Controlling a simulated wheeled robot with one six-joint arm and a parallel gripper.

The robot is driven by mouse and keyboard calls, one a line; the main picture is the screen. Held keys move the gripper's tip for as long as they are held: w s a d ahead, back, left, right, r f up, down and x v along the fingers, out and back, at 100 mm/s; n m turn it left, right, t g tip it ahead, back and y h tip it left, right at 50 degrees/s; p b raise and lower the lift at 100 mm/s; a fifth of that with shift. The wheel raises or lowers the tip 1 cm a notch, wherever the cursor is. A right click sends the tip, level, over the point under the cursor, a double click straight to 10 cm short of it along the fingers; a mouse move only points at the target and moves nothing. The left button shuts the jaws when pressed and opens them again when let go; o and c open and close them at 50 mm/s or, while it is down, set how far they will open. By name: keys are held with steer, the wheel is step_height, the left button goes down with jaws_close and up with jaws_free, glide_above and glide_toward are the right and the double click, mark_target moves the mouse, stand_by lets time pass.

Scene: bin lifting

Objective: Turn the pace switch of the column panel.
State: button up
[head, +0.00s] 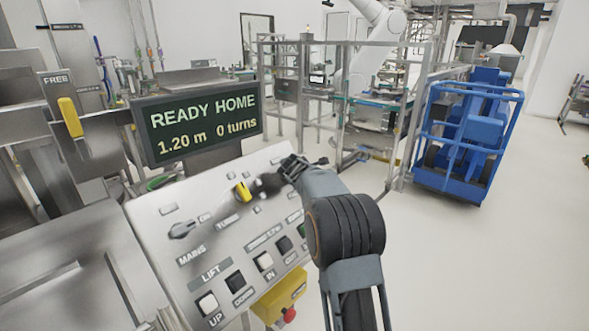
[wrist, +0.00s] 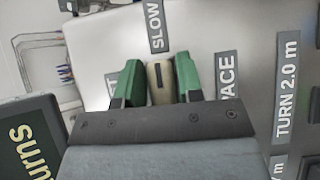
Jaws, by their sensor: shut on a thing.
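In the wrist view, the pace switch (wrist: 159,83) is a small cream knob with a dark line on it. The line runs up and down the picture, toward the SLOW label (wrist: 156,25). The PACE label (wrist: 228,76) is to its right; a label at the left is mostly hidden behind a finger. My gripper (wrist: 158,80) has a green-padded finger on each side of the knob and is shut on it. In the head view, my gripper (head: 266,186) is at the upper part of the sloping panel (head: 150,212); I cannot make out the pace switch there.
A yellow switch (head: 242,191) is just left of my gripper. A grey MAINS switch (head: 181,230) and several push buttons share the panel. The display (head: 197,122) above reads READY HOME, 1.20 m, 0 turns. A blue caged machine (head: 468,135) stands at right on open floor.

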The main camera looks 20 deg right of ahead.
steer(key=shift+a+f, duration=0.15)
steer(key=shift+f, duration=0.2)
steer(key=o, duration=0.6)
steer(key=shift+o, duration=0.9)
steer(key=shift+a, duration=0.1)
steer(key=shift+r, duration=0.2)
steer(key=b+v, duration=0.1)
steer(key=v, duration=1.2)
steer(key=shift+s, duration=0.35)
steer(key=shift+a+r, duration=0.1)
